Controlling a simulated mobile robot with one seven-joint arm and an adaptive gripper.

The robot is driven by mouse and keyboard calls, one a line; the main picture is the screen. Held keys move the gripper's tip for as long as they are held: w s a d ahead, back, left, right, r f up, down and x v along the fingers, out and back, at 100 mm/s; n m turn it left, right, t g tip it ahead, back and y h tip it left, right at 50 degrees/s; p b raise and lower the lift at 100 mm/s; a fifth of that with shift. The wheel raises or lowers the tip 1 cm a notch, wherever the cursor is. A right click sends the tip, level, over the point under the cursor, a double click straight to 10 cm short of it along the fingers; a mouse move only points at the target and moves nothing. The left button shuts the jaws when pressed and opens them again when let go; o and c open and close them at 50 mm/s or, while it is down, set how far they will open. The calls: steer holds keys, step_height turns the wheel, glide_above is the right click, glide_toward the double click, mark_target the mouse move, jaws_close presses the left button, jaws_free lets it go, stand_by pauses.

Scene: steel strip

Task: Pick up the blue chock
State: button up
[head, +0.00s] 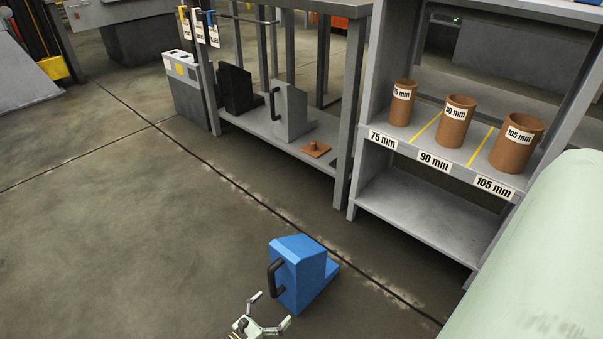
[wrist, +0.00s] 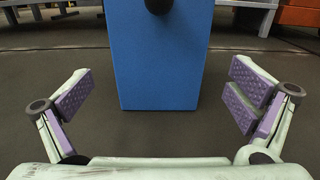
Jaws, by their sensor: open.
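The blue chock (head: 302,275) stands on the floor in the head view, with a black handle (head: 276,279) on its left face. In the wrist view the flat blue face of the chock (wrist: 158,60) is ahead, and the end of its dark handle (wrist: 158,5) shows at the top edge. My gripper (head: 270,312) is open and empty, just in front of the chock at the bottom of the head view. In the wrist view its purple-padded fingers (wrist: 165,100) are spread wide to both sides of the chock's face, with floor visible between each finger and the chock.
A rack behind holds a black chock (head: 236,90), a grey chock (head: 290,112) and a brown plate with a knob (head: 316,149). Shelving at right (head: 430,215) carries brown cylinders. A large pale green surface (head: 550,260) fills the lower right. The floor at left is clear.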

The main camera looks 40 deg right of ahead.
mark_target(284, 295)
steer(key=d, duration=0.2)
steer(key=d+b, duration=0.1)
steer(key=d, duration=0.5)
steer(key=shift+w+b, duration=0.35)
steer(key=shift+b, duration=0.05)
steer(key=c, duration=1.6)
steer(key=shift+w+r, duration=0.2)
steer(key=shift+c, duration=0.4)
steer(key=shift+r, duration=0.1)
